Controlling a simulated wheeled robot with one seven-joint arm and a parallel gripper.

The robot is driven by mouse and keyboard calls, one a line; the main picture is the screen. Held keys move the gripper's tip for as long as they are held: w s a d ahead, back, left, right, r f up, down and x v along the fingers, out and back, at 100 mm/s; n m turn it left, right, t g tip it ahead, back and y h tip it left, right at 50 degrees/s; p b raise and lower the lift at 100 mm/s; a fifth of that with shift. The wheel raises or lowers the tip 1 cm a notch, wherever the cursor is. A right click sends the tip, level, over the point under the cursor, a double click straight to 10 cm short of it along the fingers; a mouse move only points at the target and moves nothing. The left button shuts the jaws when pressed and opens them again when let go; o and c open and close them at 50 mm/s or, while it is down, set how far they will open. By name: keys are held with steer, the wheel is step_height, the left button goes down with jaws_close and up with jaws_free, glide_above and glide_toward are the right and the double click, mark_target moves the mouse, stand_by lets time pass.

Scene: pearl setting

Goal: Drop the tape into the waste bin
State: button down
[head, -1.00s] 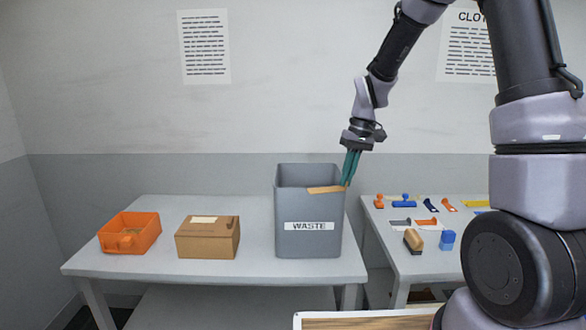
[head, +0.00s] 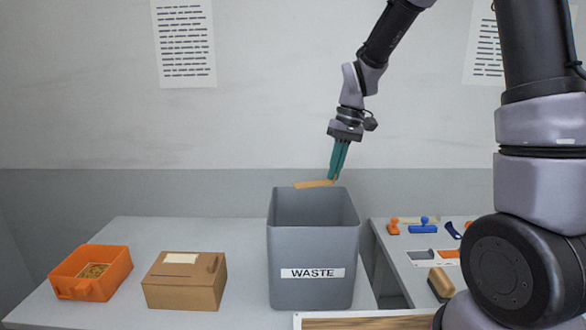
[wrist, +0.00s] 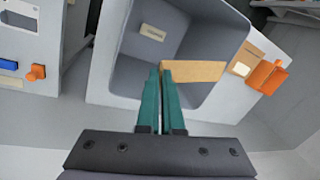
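The tape is a flat tan strip (head: 315,184), also seen in the wrist view (wrist: 198,71). My gripper (head: 337,178) points down with its green fingers closed on one end of the strip; the fingertips show in the wrist view (wrist: 160,68). The strip sticks out sideways, to the left in the head view. The grey waste bin (head: 312,295), labelled WASTE, stands open on the table. In the wrist view, the strip is over the bin's opening (wrist: 205,40). The bin's floor is hidden in the head view.
A small pale rectangular piece (wrist: 152,32) shows inside the bin. A brown carton (head: 185,284) and an orange tray (head: 93,275) stand left of the bin. A second table (head: 400,262) at right holds stamps and small tools. The air above the bin is clear.

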steer(key=shift+d+x, duration=0.25)
steer(key=shift+x, duration=0.9)
steer(key=shift+d+x, duration=0.25)
steer(key=shift+x, duration=0.95)
steer(key=shift+w+f, duration=0.1)
steer(key=shift+w, duration=0.05)
steer(key=c, duration=1)
jaws_free()
steer(key=s+v, duration=0.1)
steer(key=v, duration=0.9)
steer(key=s+d+r+m+t, duration=0.7)
steer(key=s+d+r, duration=0.5)
steer(key=s, duration=0.4)
steer(key=shift+r+m+t, duration=0.4)
steer(key=shift+t, duration=0.1)
